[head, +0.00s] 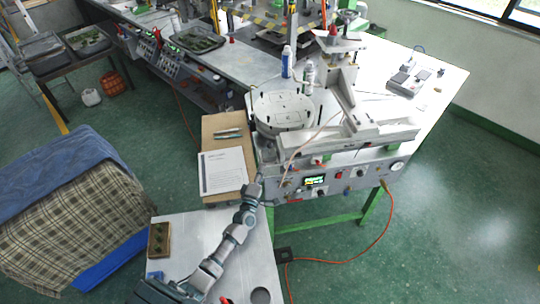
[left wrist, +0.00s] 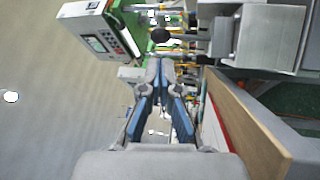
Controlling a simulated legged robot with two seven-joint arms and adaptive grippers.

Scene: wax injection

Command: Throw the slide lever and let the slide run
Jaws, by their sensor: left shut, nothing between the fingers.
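The wax injection machine (head: 345,185) stands at the centre right, with a round bowl (head: 283,112) and a long bed (head: 380,135) on top. My left arm reaches up from the bottom, and its gripper (head: 261,183) is near the machine's front left corner. In the left wrist view the blue-padded fingers (left wrist: 159,68) are shut with nothing between them. A black round knob (left wrist: 161,35) lies just beyond the fingertips, apart from them as far as I can tell. It may be the slide lever's knob; I cannot tell. My right gripper is out of view.
A paper sheet (head: 223,171) lies on a brown board (head: 214,128) left of the machine. A small wooden tray (head: 159,240) sits on the near white table (head: 190,228). An orange hose (head: 340,261) runs over the green floor. A control box (left wrist: 98,38) shows in the wrist view.

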